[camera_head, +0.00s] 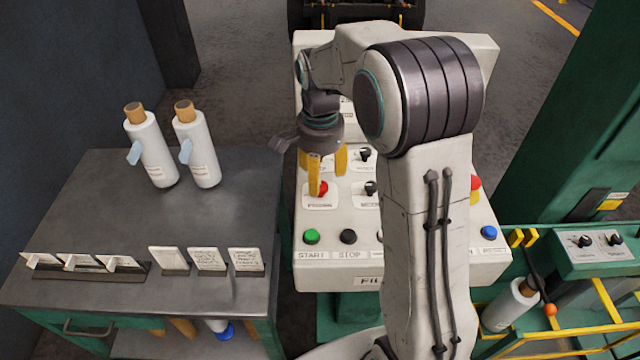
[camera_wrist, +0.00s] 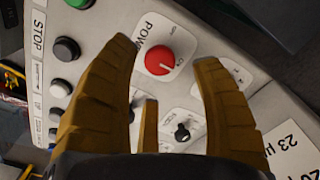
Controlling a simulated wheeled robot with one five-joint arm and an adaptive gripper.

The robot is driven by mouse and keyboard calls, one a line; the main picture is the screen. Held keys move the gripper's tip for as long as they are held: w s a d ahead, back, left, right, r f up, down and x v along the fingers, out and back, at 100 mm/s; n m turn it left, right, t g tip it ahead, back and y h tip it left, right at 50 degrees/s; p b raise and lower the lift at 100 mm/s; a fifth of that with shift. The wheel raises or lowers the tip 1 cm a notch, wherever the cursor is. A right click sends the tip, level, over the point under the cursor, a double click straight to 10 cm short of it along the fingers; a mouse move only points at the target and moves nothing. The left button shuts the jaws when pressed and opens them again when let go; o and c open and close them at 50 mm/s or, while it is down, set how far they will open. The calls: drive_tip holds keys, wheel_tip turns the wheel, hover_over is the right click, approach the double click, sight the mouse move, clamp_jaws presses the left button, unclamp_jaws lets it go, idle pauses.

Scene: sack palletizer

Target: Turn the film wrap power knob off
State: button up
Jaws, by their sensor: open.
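The red power knob (camera_head: 322,187) sits on a white plate at the left of the light control panel (camera_head: 305,275). In the wrist view the red knob (camera_wrist: 158,57) is beside the word POWER, with small position marks around it. A short pale pointer line shows on its face, toward the lower right mark. My gripper (camera_head: 322,175) has yellow fingers pointing down over the knob, with one finger partly in front of it in the head view. In the wrist view my gripper (camera_wrist: 165,58) is spread open, fingers on either side of the knob; I cannot tell whether they touch it.
Black knobs (camera_head: 371,188) sit right of the red knob. A green button (camera_head: 311,236) and a black button (camera_head: 348,236) are on the front row. A grey bench (camera_head: 100,215) with two white bottles (camera_head: 151,150) stands left. My arm hides the panel's middle right.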

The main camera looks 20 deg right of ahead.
drive_tip(key=shift+f, duration=1.85)
clamp_jaws()
